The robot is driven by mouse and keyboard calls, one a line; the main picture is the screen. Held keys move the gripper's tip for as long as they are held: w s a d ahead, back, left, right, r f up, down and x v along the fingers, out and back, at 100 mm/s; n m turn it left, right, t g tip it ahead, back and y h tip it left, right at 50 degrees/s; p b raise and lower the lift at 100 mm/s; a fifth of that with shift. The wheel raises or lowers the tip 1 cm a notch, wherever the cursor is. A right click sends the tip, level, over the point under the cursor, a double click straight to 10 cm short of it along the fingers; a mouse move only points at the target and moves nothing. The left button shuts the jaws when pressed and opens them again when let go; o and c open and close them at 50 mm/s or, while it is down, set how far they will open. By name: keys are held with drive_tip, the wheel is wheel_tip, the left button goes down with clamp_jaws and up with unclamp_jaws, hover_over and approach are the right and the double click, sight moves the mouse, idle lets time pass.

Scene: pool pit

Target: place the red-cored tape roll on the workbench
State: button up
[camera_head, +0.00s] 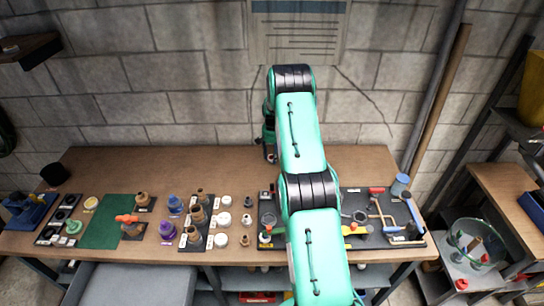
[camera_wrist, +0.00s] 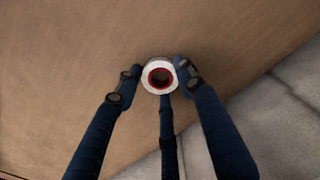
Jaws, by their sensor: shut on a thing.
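The tape roll (camera_wrist: 147,84) is white with a red core. In the wrist view its open end faces the camera, and it sits between the fingertips of my gripper (camera_wrist: 158,78). The gripper is shut on it. The brown wooden workbench top (camera_wrist: 60,70) fills most of the wrist view behind the roll. I cannot tell whether the roll touches the wood. In the head view the workbench (camera_head: 150,165) runs along the wall. My arm reaches over its middle towards the back, and the gripper and roll are mostly hidden behind the arm there.
A green mat (camera_head: 102,225), several bottles, a purple jar (camera_head: 167,230) and white lids stand along the bench's front left. The bench's back strip is mostly bare.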

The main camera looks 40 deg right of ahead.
drive_tip(key=shift+f, duration=0.15)
drive_tip(key=o, duration=0.8)
drive_tip(key=shift+c, duration=0.2)
wheel_tip(320, 180, up, 12)
drive_tip(key=shift+r, duration=0.2)
idle(0.4)
drive_tip(key=shift+r, duration=0.1)
